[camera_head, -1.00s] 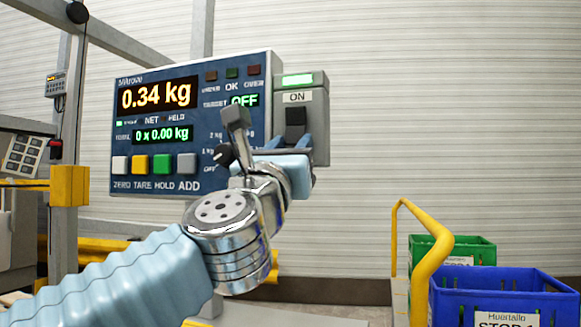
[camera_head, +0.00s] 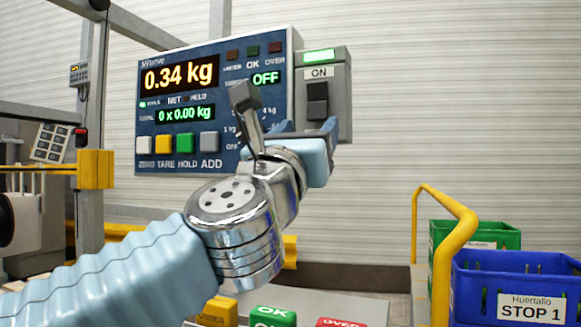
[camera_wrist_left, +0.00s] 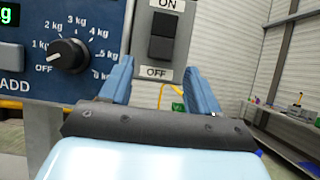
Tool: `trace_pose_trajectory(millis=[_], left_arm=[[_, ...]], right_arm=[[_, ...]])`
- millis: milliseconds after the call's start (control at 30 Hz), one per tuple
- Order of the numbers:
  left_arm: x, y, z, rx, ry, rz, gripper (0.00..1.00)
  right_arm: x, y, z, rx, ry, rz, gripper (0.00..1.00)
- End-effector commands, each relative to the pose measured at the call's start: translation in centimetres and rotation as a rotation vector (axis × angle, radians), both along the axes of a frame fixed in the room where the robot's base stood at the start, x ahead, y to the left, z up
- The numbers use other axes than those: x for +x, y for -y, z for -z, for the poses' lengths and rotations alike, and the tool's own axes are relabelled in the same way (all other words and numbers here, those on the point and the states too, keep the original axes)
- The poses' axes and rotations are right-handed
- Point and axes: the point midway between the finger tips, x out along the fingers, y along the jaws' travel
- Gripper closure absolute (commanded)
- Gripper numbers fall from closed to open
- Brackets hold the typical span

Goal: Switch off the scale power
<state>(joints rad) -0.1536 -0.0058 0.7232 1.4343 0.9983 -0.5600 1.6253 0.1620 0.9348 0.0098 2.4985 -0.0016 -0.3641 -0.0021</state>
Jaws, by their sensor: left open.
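The scale panel (camera_head: 180,137) is a dark blue box whose display reads 0.34 kg. On its right side is a grey power switch box (camera_head: 337,62) with a lit green lamp, an ON label and a black rocker switch (camera_head: 317,98). The rocker also shows in the left wrist view (camera_wrist_left: 163,36), between ON and OFF labels. My left gripper (camera_wrist_left: 160,78) is open; its blue fingers stand apart on either side, just below the rocker, with nothing between them. In the head view, the left gripper (camera_head: 300,130) covers the lower switch box. My right gripper is not in view.
A black dial (camera_wrist_left: 68,55) sits left of the switch. A yellow rail (camera_head: 462,235), a green crate (camera_head: 505,236) and a blue crate (camera_head: 480,270) stand at the lower right. Green OK (camera_head: 272,316) and red OVER (camera_head: 340,322) pieces show below.

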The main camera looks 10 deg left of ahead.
Motion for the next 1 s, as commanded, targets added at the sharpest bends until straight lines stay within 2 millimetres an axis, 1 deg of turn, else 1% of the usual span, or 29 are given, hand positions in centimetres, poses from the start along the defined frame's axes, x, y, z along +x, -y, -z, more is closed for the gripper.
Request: trace_pose_trajectory(millis=[33, 100, 200, 300, 400, 567, 867, 967, 1000], left_arm=[[-1.3, -0.2, 1.2, 0.003, 0.005, -0.002, 0.38], [-2.9, -0.6, 2.1, 0.002, 0.004, -0.001, 0.38], [-5.0, -1.0, 3.2, 0.001, 0.004, -0.001, 0.38], [-6.6, -1.4, 4.1, 0.001, 0.003, -0.002, 0.38], [-7.9, -1.5, 4.7, 0.000, 0.002, 0.000, 0.38], [-8.7, -1.8, 5.2, 0.000, 0.000, -0.001, 0.38], [-8.8, -1.8, 5.2, 0.001, 0.000, 0.000, 0.38], [-9.0, -1.9, 4.5, 0.049, 0.029, -0.019, 0.38], [-9.1, -2.0, 3.8, 0.098, 0.058, -0.040, 0.38]], right_arm=[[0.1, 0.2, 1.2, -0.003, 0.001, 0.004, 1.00], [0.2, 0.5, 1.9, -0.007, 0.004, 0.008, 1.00], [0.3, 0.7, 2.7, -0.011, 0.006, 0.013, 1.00], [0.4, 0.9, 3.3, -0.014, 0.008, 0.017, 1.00], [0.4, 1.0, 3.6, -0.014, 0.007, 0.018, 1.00], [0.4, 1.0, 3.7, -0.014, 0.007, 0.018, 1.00], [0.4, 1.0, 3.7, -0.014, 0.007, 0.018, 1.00], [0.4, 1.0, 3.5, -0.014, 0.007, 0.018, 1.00], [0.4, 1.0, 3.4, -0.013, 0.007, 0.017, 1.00]])
